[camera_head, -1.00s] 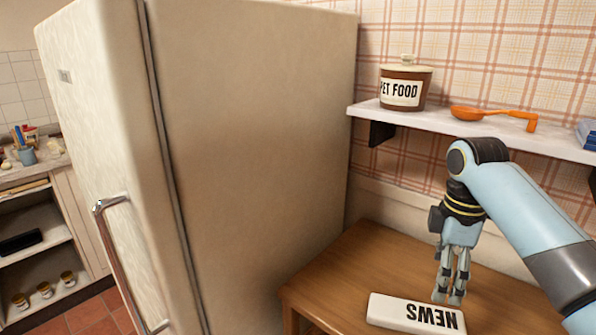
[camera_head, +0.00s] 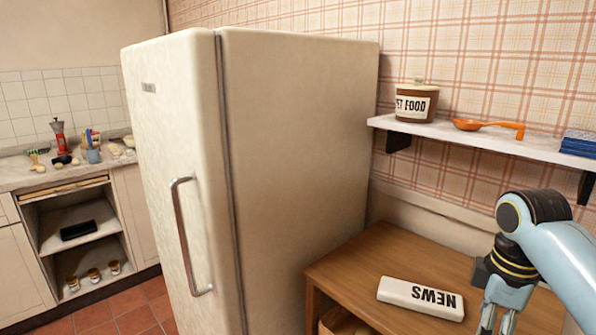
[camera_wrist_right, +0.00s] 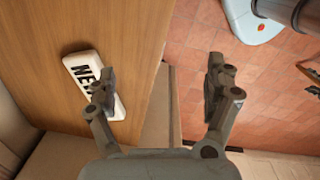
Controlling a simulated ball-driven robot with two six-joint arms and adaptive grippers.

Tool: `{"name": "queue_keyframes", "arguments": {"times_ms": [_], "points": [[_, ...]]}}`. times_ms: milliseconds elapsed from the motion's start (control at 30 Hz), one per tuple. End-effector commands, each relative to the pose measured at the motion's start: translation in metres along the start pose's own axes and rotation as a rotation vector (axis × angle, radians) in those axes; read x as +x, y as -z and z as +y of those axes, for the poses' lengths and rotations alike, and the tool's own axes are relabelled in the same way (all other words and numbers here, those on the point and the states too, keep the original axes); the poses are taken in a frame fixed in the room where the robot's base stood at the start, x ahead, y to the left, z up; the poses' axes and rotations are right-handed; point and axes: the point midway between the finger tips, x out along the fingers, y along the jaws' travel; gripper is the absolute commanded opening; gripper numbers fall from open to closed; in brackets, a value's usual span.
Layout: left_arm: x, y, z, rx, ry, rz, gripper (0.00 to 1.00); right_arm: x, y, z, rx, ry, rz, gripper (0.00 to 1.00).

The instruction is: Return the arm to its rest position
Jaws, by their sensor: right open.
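My right arm comes in from the right in the head view. Its gripper (camera_head: 496,318) hangs fingers down at the lower right, partly cut off by the bottom edge. In the right wrist view the gripper (camera_wrist_right: 160,80) has its two fingers wide apart with nothing between them. A white rolled newspaper marked NEWS (camera_head: 420,297) lies on the wooden table, left of the gripper in the head view. In the right wrist view the newspaper (camera_wrist_right: 84,75) lies on the table, partly hidden behind the left finger. My left gripper is not in view.
A wooden table (camera_head: 375,262) stands beside a tall cream fridge (camera_head: 298,170). A wall shelf (camera_head: 470,138) above it holds a pet food jar (camera_head: 416,103), an orange ladle (camera_head: 488,126) and blue books (camera_head: 580,143). The right wrist view shows tiled floor (camera_wrist_right: 195,35) past the table edge.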

Motion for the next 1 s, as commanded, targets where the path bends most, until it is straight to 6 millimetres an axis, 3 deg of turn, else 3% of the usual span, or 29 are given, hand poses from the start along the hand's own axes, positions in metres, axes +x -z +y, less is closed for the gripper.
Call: {"name": "queue_keyframes", "arguments": {"times_ms": [200, 467, 700, 1000], "points": [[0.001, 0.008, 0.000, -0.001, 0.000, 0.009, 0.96, 0.012, -0.014, -0.040, 0.143, -0.046, 0.012, 0.86], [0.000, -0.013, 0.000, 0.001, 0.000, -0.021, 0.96, 0.012, -0.036, -0.102, 0.388, -0.114, 0.062, 0.86], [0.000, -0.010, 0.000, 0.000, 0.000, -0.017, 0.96, -0.006, -0.057, -0.155, 0.617, -0.161, 0.128, 0.86], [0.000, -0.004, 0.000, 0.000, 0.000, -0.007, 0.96, -0.039, -0.078, -0.201, 0.849, -0.192, 0.208, 0.86]]}}
